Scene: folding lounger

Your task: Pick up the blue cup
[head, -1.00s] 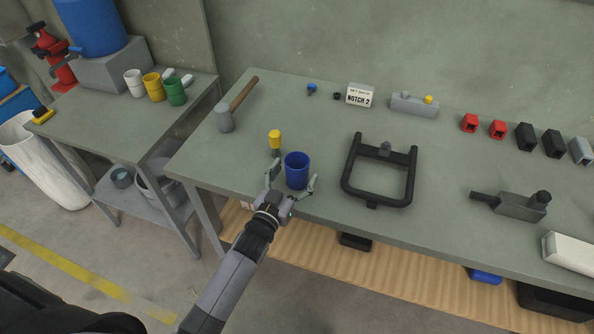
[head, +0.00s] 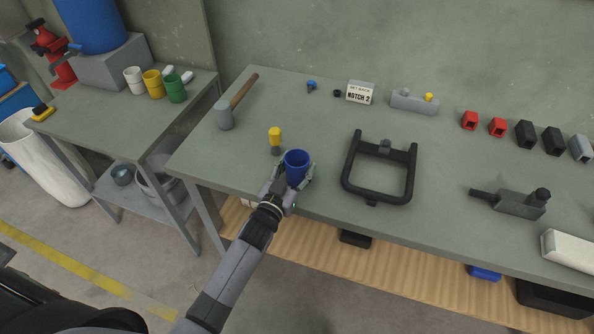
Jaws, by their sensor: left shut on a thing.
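The blue cup (head: 296,164) is near the front edge of the long grey-green workbench (head: 260,112), tilted a little. My left gripper (head: 297,173) is shut on the cup, with a finger on each side of it. The gripper hides the cup's lower part, so I cannot tell whether its base touches the bench. My right gripper is not in view.
A yellow-topped tool (head: 275,139) stands close behind the cup on the left. A black U-shaped frame (head: 378,190) lies to the right. A mallet (head: 226,114) lies further back. White, yellow and green cups (head: 175,89) stand on the side table.

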